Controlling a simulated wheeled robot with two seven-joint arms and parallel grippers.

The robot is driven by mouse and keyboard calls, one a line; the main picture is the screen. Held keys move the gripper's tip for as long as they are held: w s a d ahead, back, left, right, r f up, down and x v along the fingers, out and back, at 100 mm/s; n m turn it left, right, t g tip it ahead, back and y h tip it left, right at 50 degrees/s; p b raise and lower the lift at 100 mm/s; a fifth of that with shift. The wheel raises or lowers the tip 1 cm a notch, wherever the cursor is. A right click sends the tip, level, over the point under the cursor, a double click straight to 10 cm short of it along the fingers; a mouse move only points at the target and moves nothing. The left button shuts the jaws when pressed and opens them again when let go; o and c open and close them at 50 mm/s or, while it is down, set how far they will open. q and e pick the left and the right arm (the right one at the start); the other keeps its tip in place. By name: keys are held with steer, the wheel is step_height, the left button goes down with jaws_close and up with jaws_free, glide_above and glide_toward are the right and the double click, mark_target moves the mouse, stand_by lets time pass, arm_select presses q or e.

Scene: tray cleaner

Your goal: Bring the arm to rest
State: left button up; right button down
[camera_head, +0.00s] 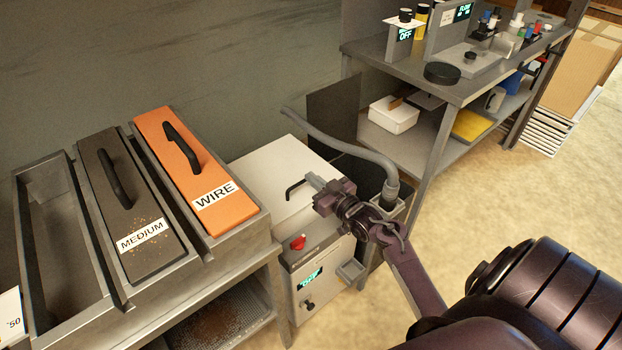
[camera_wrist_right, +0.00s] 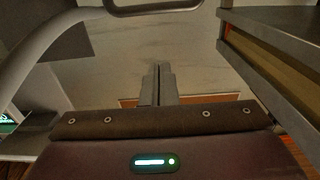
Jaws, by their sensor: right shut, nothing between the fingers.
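My right arm comes in from the lower right in the head view. Its gripper (camera_head: 315,181) is over the right side of a white-lidded machine (camera_head: 268,172), close to the lid's black handle. I cannot tell whether it touches the handle. In the right wrist view the two fingers of the right gripper (camera_wrist_right: 158,72) are together with nothing between them. My left gripper is in neither view.
A grey hose (camera_head: 340,146) curves behind the gripper. The machine's front carries a red knob (camera_head: 298,242). An orange WIRE block (camera_head: 177,160) and a dark MEDIUM block (camera_head: 125,200) lie in trays at left. A shelved bench (camera_head: 470,85) stands behind.

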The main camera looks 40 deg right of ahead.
steer(key=s, duration=0.7)
steer(key=shift+s+d, duration=0.3)
